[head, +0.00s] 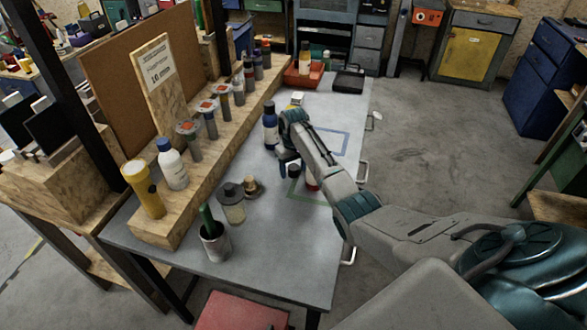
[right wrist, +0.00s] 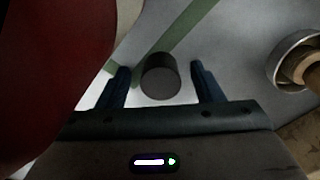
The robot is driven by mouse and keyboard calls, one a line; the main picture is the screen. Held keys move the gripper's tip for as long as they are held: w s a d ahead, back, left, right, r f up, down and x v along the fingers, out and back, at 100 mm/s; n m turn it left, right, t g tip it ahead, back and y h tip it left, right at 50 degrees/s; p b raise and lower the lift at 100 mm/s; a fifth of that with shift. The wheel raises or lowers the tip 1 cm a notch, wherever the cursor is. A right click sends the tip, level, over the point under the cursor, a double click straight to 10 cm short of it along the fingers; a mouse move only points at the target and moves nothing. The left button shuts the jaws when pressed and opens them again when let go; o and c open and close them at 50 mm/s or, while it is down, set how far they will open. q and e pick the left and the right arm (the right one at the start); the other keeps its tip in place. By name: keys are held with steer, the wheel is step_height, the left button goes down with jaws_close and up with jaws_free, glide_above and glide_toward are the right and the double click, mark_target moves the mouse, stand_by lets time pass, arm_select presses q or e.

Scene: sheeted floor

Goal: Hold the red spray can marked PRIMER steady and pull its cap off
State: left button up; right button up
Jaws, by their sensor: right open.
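In the head view a red can (head: 312,184) stands on the grey bench, mostly hidden behind my right arm. A large dark red surface, which seems to be this can, fills the left of the right wrist view (right wrist: 45,60). Its lettering is not visible. My right gripper (right wrist: 160,82) is open, pointing down beside the can; it also shows in the head view (head: 290,163). A short dark grey cylinder (right wrist: 160,76), which looks like a cap, lies between the open fingers, apparently untouched. It also shows in the head view (head: 293,172). My left gripper is not in view.
A dark blue bottle (head: 270,128) stands just beyond my right gripper. A glass jar (head: 232,207), a brass-coloured piece (head: 252,187) and a cup with a green handle (head: 214,240) stand nearer. A wooden rack (head: 165,228) runs along the left.

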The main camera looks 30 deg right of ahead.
steer(key=shift+a, duration=0.15)
steer(key=c, duration=1)
steer(key=shift+c, duration=0.2)
